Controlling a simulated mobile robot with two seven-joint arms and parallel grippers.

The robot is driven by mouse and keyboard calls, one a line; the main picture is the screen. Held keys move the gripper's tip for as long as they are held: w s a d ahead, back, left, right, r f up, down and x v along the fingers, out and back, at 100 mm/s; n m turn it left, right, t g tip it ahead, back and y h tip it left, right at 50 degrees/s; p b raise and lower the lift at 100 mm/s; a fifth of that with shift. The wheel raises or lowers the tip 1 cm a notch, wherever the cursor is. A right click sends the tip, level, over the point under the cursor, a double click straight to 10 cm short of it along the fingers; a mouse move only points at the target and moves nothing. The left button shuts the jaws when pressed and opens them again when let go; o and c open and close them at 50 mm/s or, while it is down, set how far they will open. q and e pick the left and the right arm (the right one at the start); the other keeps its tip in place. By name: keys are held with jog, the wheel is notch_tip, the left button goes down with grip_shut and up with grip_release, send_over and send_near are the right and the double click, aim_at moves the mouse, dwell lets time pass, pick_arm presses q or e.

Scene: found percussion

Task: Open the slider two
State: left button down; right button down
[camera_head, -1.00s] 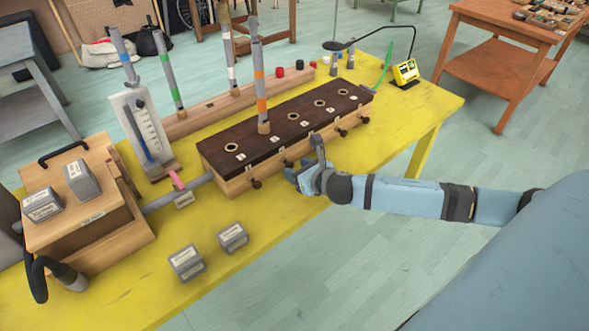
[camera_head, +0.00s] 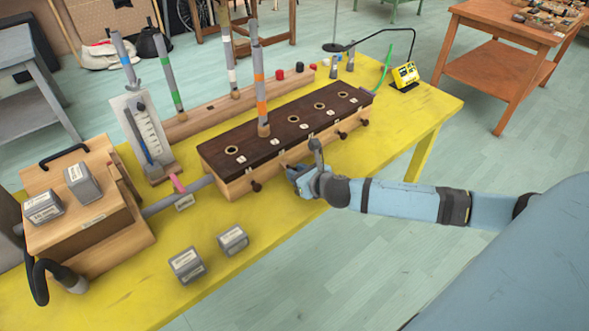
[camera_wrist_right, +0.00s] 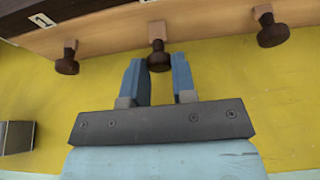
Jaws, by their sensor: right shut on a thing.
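The long wooden wind chest (camera_head: 290,123) has a dark top with a row of holes and knobbed sliders along its front side. The slider two knob (camera_wrist_right: 158,58) is dark and round, on a short pale stem, and sits between the fingers of my right gripper (camera_wrist_right: 157,80). In the head view my right gripper (camera_head: 291,172) is at the chest's front and hides that knob. It is shut on the knob. The slider one knob (camera_head: 256,186) is free to the left. My left gripper is not in view.
Neighbouring knobs (camera_wrist_right: 67,63) and (camera_wrist_right: 272,33) flank my fingers. A striped pipe (camera_head: 260,90) stands in the chest top. Two grey weights (camera_head: 187,264) lie on the yellow table (camera_head: 225,285). A bellows box (camera_head: 95,220) stands at the left.

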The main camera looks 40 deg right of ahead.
jog(key=shift+s+r, duration=0.1)
jog(key=shift+s, duration=0.6)
jog(key=shift+s+d, duration=0.1)
jog(key=shift+s, duration=0.1)
jog(key=c, duration=0.9)
grip_release()
jog(key=p+v, duration=0.1)
jog(key=v, duration=1.2)
jog(key=shift+s+r, duration=0.15)
jog(key=shift+s, duration=0.15)
